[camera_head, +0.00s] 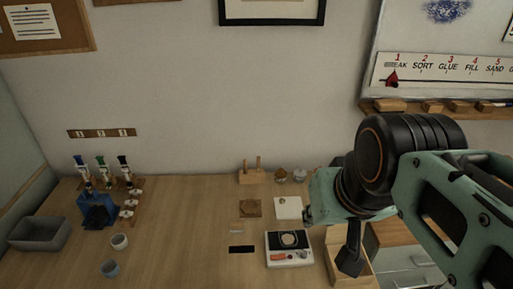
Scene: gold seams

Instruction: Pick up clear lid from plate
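No clear lid can be made out for certain at this size.
A wooden tray (335,243) is partly behind my gripper. Two small jars (281,174) and a wooden stand (251,176) are at the back. A black strip (241,249) lies left of the scale. Cups (119,241), a blue holder (97,210) and a grey bin (38,234) stand left.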

